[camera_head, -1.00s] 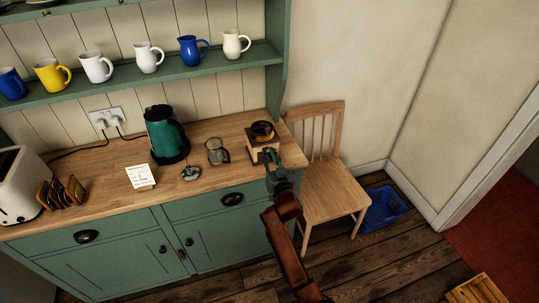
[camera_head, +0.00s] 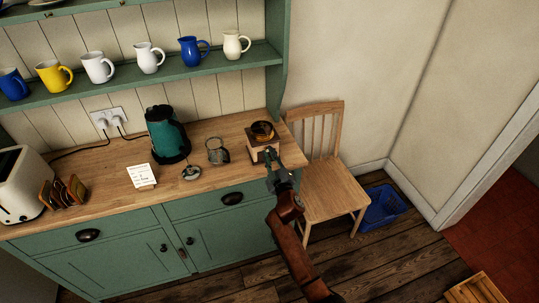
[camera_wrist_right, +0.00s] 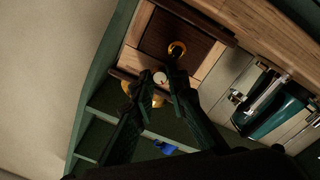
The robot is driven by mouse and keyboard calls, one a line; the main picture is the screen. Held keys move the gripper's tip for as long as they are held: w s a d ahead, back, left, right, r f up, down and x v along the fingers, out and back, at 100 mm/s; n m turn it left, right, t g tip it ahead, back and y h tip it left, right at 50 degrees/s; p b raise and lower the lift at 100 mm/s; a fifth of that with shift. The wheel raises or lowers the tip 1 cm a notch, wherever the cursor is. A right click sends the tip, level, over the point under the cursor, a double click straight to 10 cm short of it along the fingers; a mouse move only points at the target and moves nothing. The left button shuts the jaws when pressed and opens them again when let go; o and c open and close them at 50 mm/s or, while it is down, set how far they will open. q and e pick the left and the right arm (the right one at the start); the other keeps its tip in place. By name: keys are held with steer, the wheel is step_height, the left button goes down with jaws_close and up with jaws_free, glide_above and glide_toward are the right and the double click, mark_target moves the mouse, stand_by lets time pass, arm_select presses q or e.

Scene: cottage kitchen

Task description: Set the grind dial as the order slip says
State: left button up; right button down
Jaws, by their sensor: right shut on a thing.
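The coffee grinder (camera_head: 264,147) is a small wooden box with a dark top and a brass-coloured bowl, near the right end of the worktop. My right gripper (camera_head: 272,168) is at its front. In the right wrist view the grinder (camera_wrist_right: 148,38) shows a dark drawer front with a brass knob (camera_wrist_right: 177,48). A small pale round dial (camera_wrist_right: 160,78) sits between the fingertips of my right gripper (camera_wrist_right: 161,76), which is shut on it. Its marks are too small to read. The order slip (camera_head: 141,175) lies on the worktop; its writing is unreadable. My left gripper is out of view.
A glass jug (camera_head: 217,151), a small metal-and-glass item (camera_head: 190,172) and a teal kettle (camera_head: 167,135) stand left of the grinder on the worktop (camera_head: 105,172). A wooden chair (camera_head: 333,190) stands just right of the worktop. A shelf of jugs (camera_head: 150,75) hangs above.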

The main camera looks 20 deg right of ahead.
steer(key=shift+n, duration=1.6)
steer(key=c, duration=1.9)
jaws_free()
